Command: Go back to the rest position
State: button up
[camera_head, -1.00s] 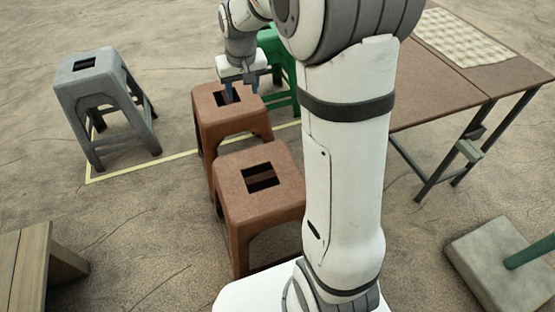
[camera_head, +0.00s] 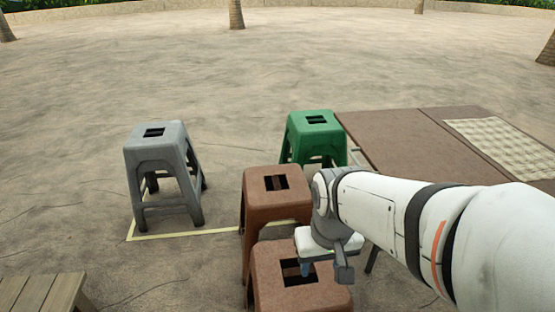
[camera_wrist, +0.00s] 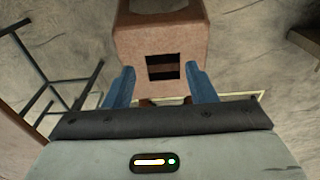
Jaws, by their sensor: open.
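My gripper (camera_head: 325,268) is over the right side of the nearer brown stool (camera_head: 265,262) in the head view, and my forearm reaches in from the right. In the wrist view my gripper (camera_wrist: 160,85) shows two blue fingers spread apart with nothing between them. A brown stool top (camera_wrist: 160,40) with a dark square slot lies beyond the fingers. A second brown stool (camera_head: 258,183) stands just behind the nearer one, upright. I cannot tell how high the gripper is above the stool.
A grey stool (camera_head: 158,158) stands at left and a green stool (camera_head: 315,130) behind. Yellow tape (camera_head: 190,234) marks the ground. A brown table (camera_head: 400,140) with a checked cloth (camera_head: 500,145) is at right. A wooden bench (camera_head: 35,292) is front left. Open sand lies behind.

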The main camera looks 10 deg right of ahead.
notch_tip(320, 180, up, 32)
jog(key=t+p, duration=0.1)
jog(key=p, duration=2.7)
jog(key=shift+s, duration=0.2)
